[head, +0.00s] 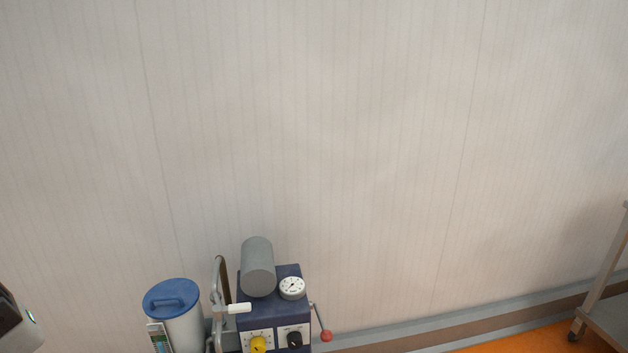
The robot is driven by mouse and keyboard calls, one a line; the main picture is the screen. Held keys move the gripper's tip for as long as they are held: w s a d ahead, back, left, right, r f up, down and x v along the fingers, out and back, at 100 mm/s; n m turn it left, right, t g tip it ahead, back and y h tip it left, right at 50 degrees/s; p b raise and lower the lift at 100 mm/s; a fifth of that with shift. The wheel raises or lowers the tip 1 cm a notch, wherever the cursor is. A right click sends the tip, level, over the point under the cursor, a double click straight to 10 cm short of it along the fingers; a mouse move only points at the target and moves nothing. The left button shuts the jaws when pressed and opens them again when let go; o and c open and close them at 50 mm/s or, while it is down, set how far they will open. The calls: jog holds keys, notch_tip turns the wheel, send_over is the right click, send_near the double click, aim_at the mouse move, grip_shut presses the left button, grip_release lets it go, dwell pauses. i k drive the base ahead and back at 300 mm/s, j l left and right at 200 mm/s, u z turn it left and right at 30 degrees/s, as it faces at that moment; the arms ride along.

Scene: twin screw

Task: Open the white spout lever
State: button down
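The white lever (238,308) shows low in the head view, left of the middle. It points to the right, roughly level, in front of the left side of a dark blue machine (290,271). Its left end meets a grey metal piece. The spout below it cannot be made out, and the machine's lower part is cut off by the bottom edge.
The machine carries a grey cylinder (257,266), a white gauge (292,287), a yellow knob (258,344), a black knob (294,339) and a red-balled lever (326,336). A blue-lidded container (182,317) stands left. A wheeled frame (607,290) is far right.

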aim_at(217, 310)
jog(key=i+l+u, duration=0.35)
jog(key=l, duration=0.3)
jog(key=i+l+u, duration=0.2)
jog(key=l, duration=0.2)
